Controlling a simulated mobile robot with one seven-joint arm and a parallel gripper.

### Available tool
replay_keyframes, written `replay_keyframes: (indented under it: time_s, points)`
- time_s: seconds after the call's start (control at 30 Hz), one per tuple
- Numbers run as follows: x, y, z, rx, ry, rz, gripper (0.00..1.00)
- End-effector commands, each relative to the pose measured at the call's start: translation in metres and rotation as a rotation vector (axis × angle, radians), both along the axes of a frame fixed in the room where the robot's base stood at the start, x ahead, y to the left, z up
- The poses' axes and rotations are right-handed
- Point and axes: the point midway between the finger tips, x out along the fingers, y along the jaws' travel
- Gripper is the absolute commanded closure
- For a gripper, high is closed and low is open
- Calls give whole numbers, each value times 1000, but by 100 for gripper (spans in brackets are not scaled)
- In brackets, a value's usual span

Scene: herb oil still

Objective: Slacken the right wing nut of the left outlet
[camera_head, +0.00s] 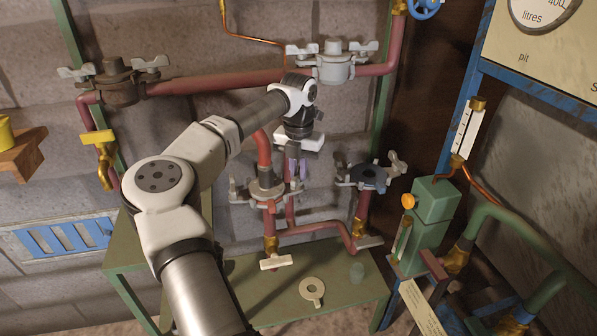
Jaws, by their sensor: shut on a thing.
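The left outlet is taken to be the pale grey union (266,189) on the red pipe, left of a dark blue one. Its left wing nut (234,191) shows in the open. Its right wing nut (297,187) is partly hidden under my gripper (297,171), which points down from above. The purple-grey fingers are shut on this wing nut. The contact is small in the picture, and how far the nut is turned cannot be told.
The dark blue union (368,177) with wing nuts stands right of my gripper. Brown (119,85) and white (334,66) unions sit higher on the wall pipe.

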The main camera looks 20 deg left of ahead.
Motion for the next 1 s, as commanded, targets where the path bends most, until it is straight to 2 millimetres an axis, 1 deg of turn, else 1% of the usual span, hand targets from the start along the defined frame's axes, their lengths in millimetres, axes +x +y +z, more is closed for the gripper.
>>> replay_keyframes:
  time_s: [0.2,0.5,0.7,1.0]
  points:
    - [0,0,-1,1,-1,203,100]
    - [0,0,0,0,-1,448,100]
    - [0,0,0,0,-1,560,100]
    - [0,0,0,0,-1,639,100]
